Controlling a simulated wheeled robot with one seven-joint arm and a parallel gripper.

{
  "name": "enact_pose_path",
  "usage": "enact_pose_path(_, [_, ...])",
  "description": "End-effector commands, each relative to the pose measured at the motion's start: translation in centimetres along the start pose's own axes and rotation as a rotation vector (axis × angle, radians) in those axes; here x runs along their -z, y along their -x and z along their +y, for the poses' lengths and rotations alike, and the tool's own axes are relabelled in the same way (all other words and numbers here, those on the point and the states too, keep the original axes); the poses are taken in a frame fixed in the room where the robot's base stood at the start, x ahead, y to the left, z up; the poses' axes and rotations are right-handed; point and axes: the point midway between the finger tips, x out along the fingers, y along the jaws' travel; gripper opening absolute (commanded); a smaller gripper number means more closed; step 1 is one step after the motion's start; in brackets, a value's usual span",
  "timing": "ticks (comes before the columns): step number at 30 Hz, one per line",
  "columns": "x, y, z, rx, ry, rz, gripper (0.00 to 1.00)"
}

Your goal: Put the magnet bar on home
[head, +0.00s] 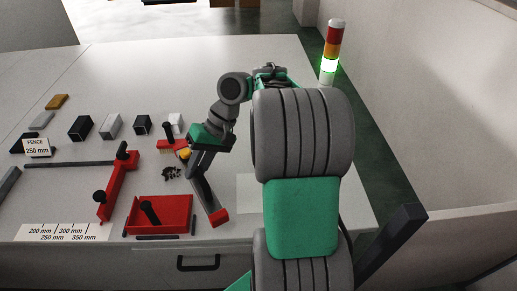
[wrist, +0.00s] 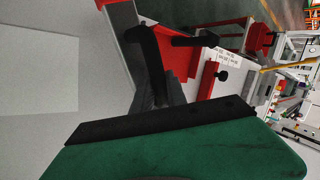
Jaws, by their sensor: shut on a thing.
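The magnet bar (head: 208,203) looks like a long grey bar with a red end. My gripper (head: 202,178) is shut on it. The bar slants toward the table's front edge, its red end lowest in the head view. In the wrist view the grey bar (wrist: 129,45) lies behind my dark finger (wrist: 145,38), and its red end is cut off at the top. Its other end is hidden by my gripper. A pale rectangle (head: 248,192) is on the table right of the bar; no label shows that it is home. I cannot tell whether the bar touches the table.
A red tray (head: 178,229) with a black-knobbed part stands left of the bar. A red clamp-like piece (head: 117,187) with black knobs is farther left. Several blocks (head: 110,126) stand behind. Dark scraps (head: 171,173) lie near my gripper. A signal tower (head: 331,52) shows green.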

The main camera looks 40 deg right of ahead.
Motion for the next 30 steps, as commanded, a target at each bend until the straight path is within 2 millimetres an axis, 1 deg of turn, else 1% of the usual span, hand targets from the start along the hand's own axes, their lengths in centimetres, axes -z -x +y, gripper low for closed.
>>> enact_pose_path(1, [0.1, 1.3, 1.3, -0.005, -0.055, 0.043, 0.00])
enact_pose_path(5, [-0.3, 5.3, 5.0, -0.013, -0.252, 0.173, 0.00])
enact_pose_path(8, [-1.4, 8.9, 8.4, -0.017, -0.437, 0.292, 0.00])
enact_pose_path(9, [-2.0, 10.5, 9.9, -0.017, -0.515, 0.344, 0.00])
enact_pose_path(11, [-3.3, 12.7, 12.0, -0.016, -0.634, 0.423, 0.00])
enact_pose_path(12, [-4.3, 14.2, 13.3, -0.015, -0.711, 0.473, 0.00])
enact_pose_path(15, [-6.6, 17.0, 15.9, -0.009, -0.873, 0.581, 0.00])
enact_pose_path(16, [-7.2, 17.7, 16.4, -0.007, -0.912, 0.607, 0.00])
enact_pose_path(18, [-8.4, 18.9, 17.4, -0.003, -0.982, 0.655, 0.00])
enact_pose_path(20, [-9.1, 19.5, 17.9, 0.000, -1.021, 0.682, 0.00])
enact_pose_path(21, [-9.3, 19.7, 18.2, 0.001, -1.039, 0.693, 0.00])
enact_pose_path(23, [-9.1, 19.7, 18.5, 0.003, -1.050, 0.699, 0.00])
enact_pose_path(26, [-7.1, 18.9, 18.9, 0.004, -1.048, 0.697, 0.00])
enact_pose_path(30, [-3.2, 17.6, 19.8, 0.004, -1.046, 0.694, 0.00])
